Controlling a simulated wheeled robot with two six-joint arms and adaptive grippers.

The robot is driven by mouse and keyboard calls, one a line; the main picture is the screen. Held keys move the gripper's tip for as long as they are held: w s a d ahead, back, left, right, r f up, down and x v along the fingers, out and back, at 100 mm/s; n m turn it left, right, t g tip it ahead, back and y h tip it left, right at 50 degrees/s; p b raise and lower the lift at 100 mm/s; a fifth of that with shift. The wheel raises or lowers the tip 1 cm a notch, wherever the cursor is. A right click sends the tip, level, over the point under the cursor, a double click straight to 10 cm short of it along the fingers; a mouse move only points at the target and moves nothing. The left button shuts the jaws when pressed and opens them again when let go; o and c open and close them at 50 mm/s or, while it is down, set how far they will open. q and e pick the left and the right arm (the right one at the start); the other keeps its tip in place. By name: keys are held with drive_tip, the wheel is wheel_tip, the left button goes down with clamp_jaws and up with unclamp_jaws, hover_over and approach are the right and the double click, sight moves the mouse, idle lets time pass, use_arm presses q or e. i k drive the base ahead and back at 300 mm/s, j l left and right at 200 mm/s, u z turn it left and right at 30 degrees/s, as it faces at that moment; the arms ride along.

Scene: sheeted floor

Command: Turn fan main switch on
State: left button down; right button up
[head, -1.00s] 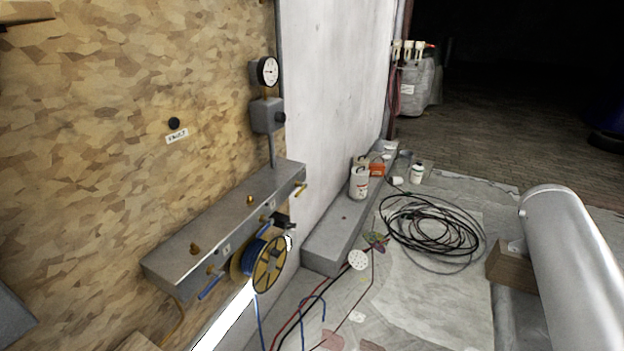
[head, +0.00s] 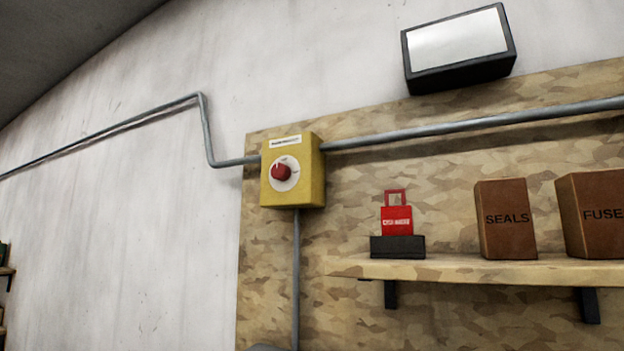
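A yellow switch box (head: 296,187) is fixed at the upper left of a chipboard panel in the head view. It carries a red rotary knob (head: 281,172) on a pale round dial and a white label strip (head: 286,141) above it. The label's text is too small to read, so I cannot tell whether this is the fan main switch. The knob's exact setting is also hard to tell. Neither of my grippers is in view.
A grey conduit (head: 450,126) runs into the box from both sides and another goes down. A lamp-like panel (head: 458,50) hangs above.

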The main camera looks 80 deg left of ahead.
sight(281, 172)
drive_tip(key=u, duration=2.75)
